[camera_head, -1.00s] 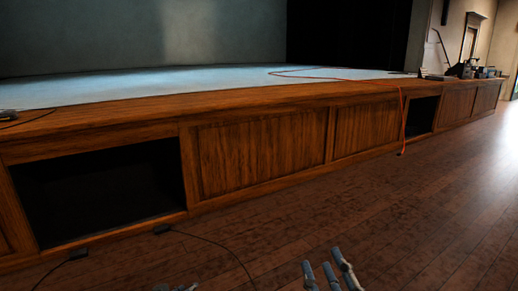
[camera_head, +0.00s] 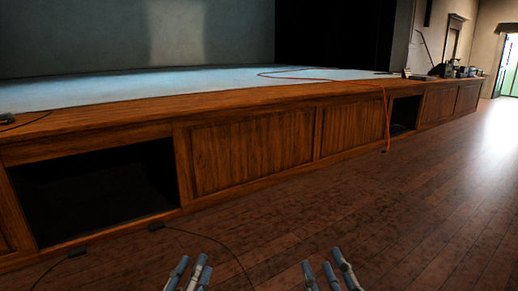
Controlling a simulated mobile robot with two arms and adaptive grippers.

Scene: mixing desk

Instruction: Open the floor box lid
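No floor box or lid can be made out for certain in this view. My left gripper (camera_head: 189,274) is at the bottom edge, left of centre, its fingers apart with nothing seen between them. My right gripper (camera_head: 328,274) is at the bottom edge, right of centre, its fingers also apart and empty. Both are over the dark wooden floor (camera_head: 300,220), short of the stage front.
A wood-panelled stage (camera_head: 250,153) runs across the view, with a dark opening (camera_head: 95,190) at left and a smaller one (camera_head: 404,114) at right. An orange cable (camera_head: 386,120) hangs down its front. A black cable (camera_head: 225,247) lies on the floor. Floor at right is clear.

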